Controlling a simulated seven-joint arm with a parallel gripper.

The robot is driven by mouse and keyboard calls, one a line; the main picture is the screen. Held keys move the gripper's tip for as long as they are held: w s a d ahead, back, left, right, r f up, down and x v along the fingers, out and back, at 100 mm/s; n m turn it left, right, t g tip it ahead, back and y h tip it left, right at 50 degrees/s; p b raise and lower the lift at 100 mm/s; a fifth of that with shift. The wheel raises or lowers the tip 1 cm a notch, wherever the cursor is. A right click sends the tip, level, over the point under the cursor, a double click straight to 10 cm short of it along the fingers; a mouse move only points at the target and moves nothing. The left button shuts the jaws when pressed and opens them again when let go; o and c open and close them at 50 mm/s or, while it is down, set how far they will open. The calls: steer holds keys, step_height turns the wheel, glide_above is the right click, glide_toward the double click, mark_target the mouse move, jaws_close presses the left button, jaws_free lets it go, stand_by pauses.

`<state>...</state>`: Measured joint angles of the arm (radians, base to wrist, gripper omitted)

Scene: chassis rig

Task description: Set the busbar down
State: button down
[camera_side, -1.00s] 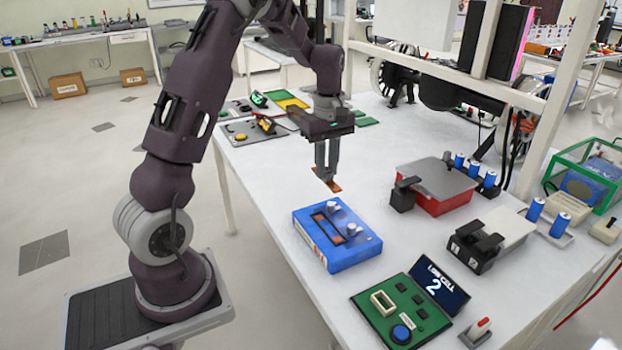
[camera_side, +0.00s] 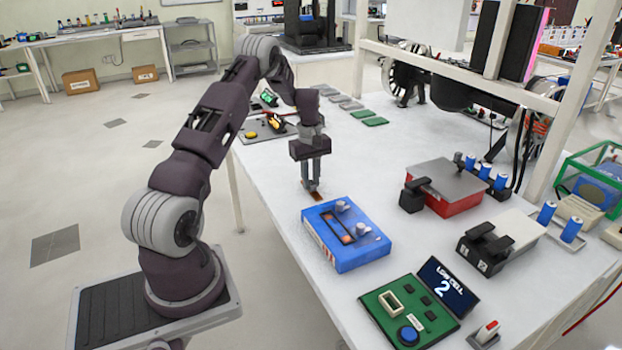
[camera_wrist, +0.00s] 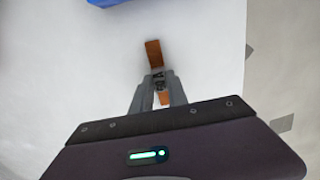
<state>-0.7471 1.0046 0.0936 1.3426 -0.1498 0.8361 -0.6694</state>
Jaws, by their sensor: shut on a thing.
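The busbar is a flat copper-coloured strip (camera_side: 319,196), low at the white table's left edge, behind the blue module. My gripper (camera_side: 311,187) points down and is shut on it. In the wrist view, the busbar (camera_wrist: 153,53) sticks out ahead of my fingertips (camera_wrist: 160,82), and a shorter piece shows between the fingers. The fingers hide its middle. It is at or just above the tabletop; I cannot tell whether it touches. The blue module (camera_side: 365,254) has two grey knobs and a dark slot with copper colour inside. It stands apart from my gripper, nearer the camera.
A green panel (camera_side: 385,302) with a display reading "LOW CELL 2" (camera_side: 443,288) stands at the front. A red box with a grey lid (camera_side: 450,182) and a black clamp block (camera_side: 478,255) are to the right. The tabletop (camera_side: 375,165) behind the module is clear.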

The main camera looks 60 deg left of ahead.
steer(key=c, duration=1.3)
jaws_free()
